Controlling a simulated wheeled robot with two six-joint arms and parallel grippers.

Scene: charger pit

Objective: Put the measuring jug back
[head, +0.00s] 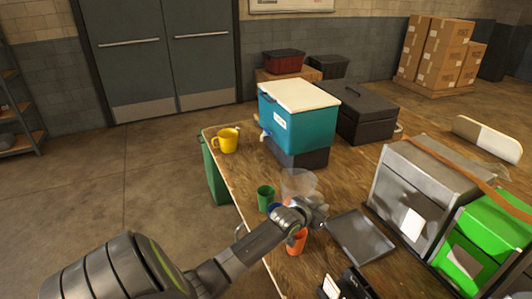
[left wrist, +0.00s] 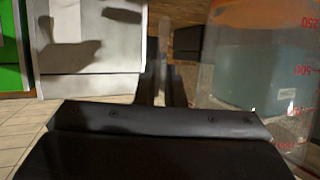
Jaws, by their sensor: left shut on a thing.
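The clear measuring jug (head: 298,183) shows in the head view just beyond my left gripper (head: 318,208), above or on the wooden table (head: 240,180); its base is hidden behind the gripper. In the left wrist view the jug (left wrist: 245,75) fills the right side, with red scale marks on its clear wall. My left gripper (left wrist: 165,85) is shut on the jug, at what looks like its handle. My right gripper is not in view.
A green cup (head: 265,197) and an orange cup (head: 297,242) stand close to the gripper. A yellow jug (head: 225,141), a teal cooler (head: 300,122) and a black case (head: 365,112) are further back. A grey tray (head: 360,238) and a metal box (head: 415,195) are right.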

